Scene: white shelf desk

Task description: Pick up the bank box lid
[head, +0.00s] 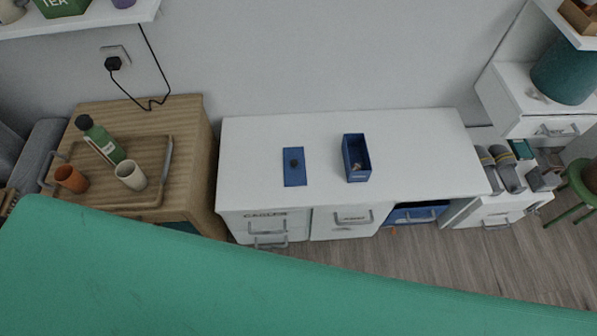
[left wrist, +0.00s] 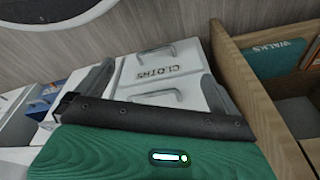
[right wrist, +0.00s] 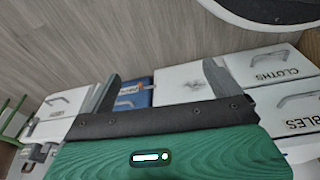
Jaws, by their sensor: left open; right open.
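The bank box lid (head: 294,167) is a flat blue rectangle with a dark round knob, lying on the white desk top (head: 250,187) left of the open box. The blue bank box (head: 356,158) stands open to its right, with small items inside. Neither gripper shows in the head view. In the left wrist view my left gripper (left wrist: 168,82) has its fingers wide apart and empty, with drawer fronts beyond. In the right wrist view my right gripper (right wrist: 160,82) is also wide apart and empty. The lid does not show in either wrist view.
A wooden cabinet at the left bears a tray (head: 150,200) with a green bottle (head: 100,138) and cups. Slippers (head: 507,168) and a white drawer unit stand at the right. A black cable hangs on the wall. The desk top around the lid is clear.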

